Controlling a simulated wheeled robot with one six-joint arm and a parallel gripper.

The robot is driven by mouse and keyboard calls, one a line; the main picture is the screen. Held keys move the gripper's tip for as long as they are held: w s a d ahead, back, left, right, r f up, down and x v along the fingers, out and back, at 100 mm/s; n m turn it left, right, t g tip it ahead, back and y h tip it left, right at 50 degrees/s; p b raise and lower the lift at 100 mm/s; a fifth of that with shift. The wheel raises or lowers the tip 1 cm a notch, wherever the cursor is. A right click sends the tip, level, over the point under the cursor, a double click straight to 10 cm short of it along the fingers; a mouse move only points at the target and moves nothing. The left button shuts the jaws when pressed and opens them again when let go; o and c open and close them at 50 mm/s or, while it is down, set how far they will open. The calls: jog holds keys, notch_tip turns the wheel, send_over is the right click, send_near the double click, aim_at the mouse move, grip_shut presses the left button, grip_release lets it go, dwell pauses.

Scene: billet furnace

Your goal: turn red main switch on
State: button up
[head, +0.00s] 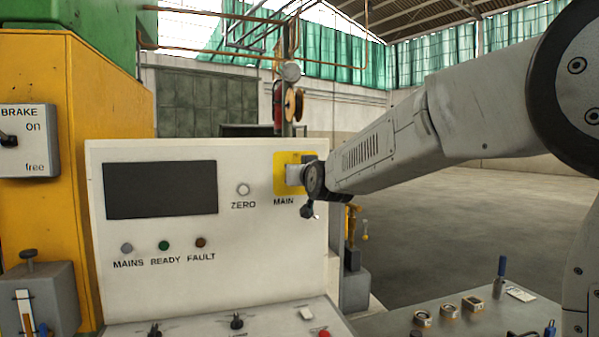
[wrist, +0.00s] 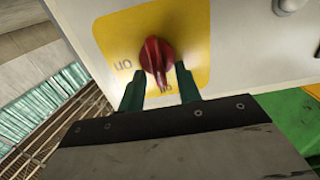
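The red main switch (wrist: 153,50) is a rotary knob on a yellow plate (wrist: 193,35), seen in the wrist view. Its handle points down in that picture, toward a label partly hidden at the fingers. An upside-down "on" label shows left of the knob. My gripper (wrist: 158,76) is open, with its two dark green fingers apart on either side of the knob's lower part. I cannot tell whether they touch it. In the head view my gripper (head: 296,174) is in front of the yellow plate (head: 281,161) above "MAIN" and hides the knob.
The white panel (head: 255,250) has a dark screen (head: 160,190), a ZERO button (head: 243,189) and three unlit-looking lamps. A BRAKE switch (head: 25,140) is on the left. A bench (head: 455,318) with small items stands at lower right. Open floor lies behind my arm.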

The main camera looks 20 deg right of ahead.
jog(key=shift+w, duration=0.2)
grip_shut()
jog(key=shift+m, duration=0.4)
jog(key=m, duration=0.5)
jog(key=d+f+m, duration=0.1)
jog(key=m, duration=1.1)
jog(key=shift+d+f, duration=0.25)
jog(key=shift+f, duration=0.05)
